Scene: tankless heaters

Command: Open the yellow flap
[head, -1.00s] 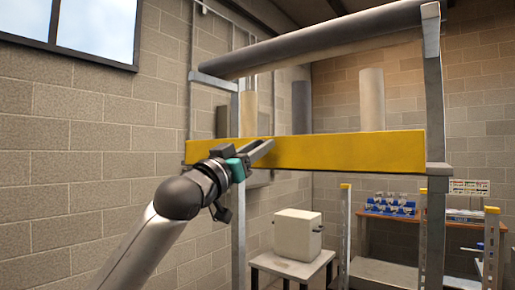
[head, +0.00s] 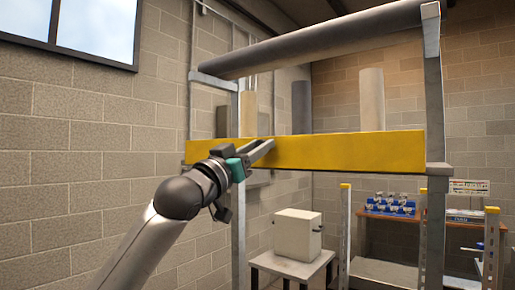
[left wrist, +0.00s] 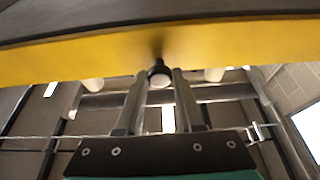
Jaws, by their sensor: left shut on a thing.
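The yellow flap (head: 345,151) is a long flat panel across the front of a metal frame in the head view. It shows as a yellow band in the left wrist view (left wrist: 235,48). My left gripper (head: 266,147) is at the flap's left half in the head view. In the left wrist view its fingers (left wrist: 160,88) stand on either side of a small dark knob (left wrist: 160,72) on the flap and are shut on it. The knob is hidden in the head view. My right gripper is not in view.
A grey roller (head: 310,42) runs across the top of the frame. Upright rolls (head: 371,99) stand behind the flap. A frame post (head: 433,105) is at the right. Below are a white box (head: 297,232) on a small table and a shelf with blue bins (head: 390,205).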

